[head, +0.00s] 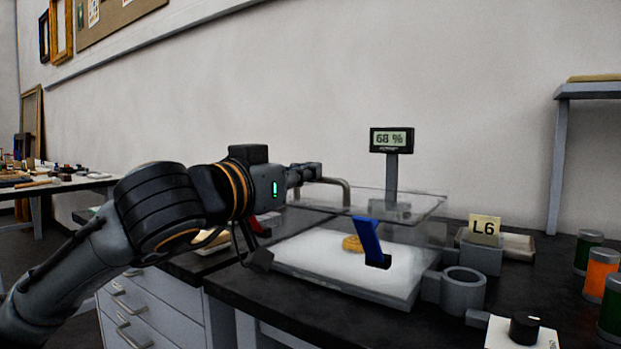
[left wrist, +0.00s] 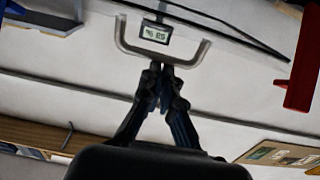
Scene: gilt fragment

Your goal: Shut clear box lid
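The clear box has a white base (head: 318,262) and see-through walls. Its clear lid (head: 400,205) lies over the base, roughly level; whether its edges touch the walls I cannot tell. A yellowish-gold fragment (head: 352,243) rests on the base. A grey U-shaped handle (head: 346,188) rises at the lid's left part; it also shows in the left wrist view (left wrist: 200,52). My left gripper (head: 318,171) is at the handle, and its fingers (left wrist: 161,70) are close together on the bar. My right gripper is in no view.
A blue upright piece (head: 368,239) stands at the box, and a red piece (head: 268,222) lies left of it. A humidity display (head: 391,140) stands behind. An L6 sign (head: 484,229), a grey ring holder (head: 463,292), a knob (head: 524,328) and several jars (head: 602,270) are to the right.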

